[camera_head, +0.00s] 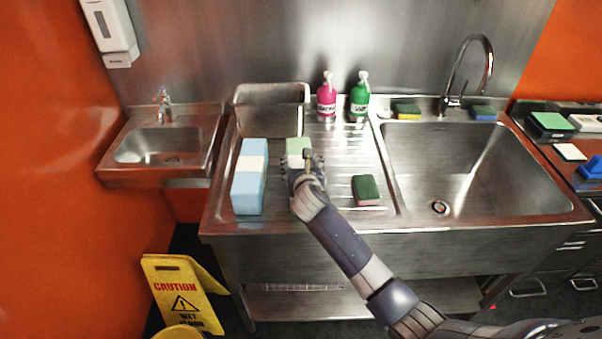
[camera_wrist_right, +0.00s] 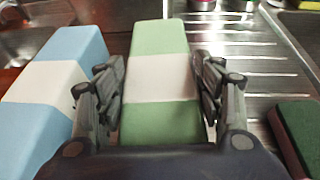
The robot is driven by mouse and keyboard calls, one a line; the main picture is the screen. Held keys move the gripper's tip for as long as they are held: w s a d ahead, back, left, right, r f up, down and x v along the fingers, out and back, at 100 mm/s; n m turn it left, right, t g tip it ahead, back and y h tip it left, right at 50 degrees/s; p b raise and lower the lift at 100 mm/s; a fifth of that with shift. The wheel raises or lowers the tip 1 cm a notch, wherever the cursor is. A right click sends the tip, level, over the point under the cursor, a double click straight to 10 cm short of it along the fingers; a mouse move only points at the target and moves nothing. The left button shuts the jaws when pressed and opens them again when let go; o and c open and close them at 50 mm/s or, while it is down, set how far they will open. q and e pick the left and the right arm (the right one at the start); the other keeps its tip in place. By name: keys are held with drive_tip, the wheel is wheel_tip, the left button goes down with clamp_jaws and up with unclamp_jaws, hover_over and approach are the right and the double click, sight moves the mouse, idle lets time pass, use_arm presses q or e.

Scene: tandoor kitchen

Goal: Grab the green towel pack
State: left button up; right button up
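The green towel pack (camera_wrist_right: 160,118), light green with a white band, lies on the steel drainboard. In the head view only its far part (camera_head: 298,146) shows; my right arm and gripper hide the rest. My right gripper (camera_wrist_right: 163,88) has its two fingers on either side of the pack, around the white band. The fingers stand apart, with a narrow gap visible at the right finger; I cannot tell whether the left finger touches. My right gripper also shows in the head view (camera_head: 307,163). My left gripper is not in view.
A blue towel pack (camera_head: 249,178) lies just left of the green one. A green-topped sponge (camera_head: 366,190) lies to the right. Pink (camera_head: 326,101) and green (camera_head: 360,101) bottles stand behind. The sink basin (camera_head: 460,165) is further right.

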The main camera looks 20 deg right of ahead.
drive_tip(key=shift+c, duration=1.1)
drive_tip(key=shift+r, duration=0.15)
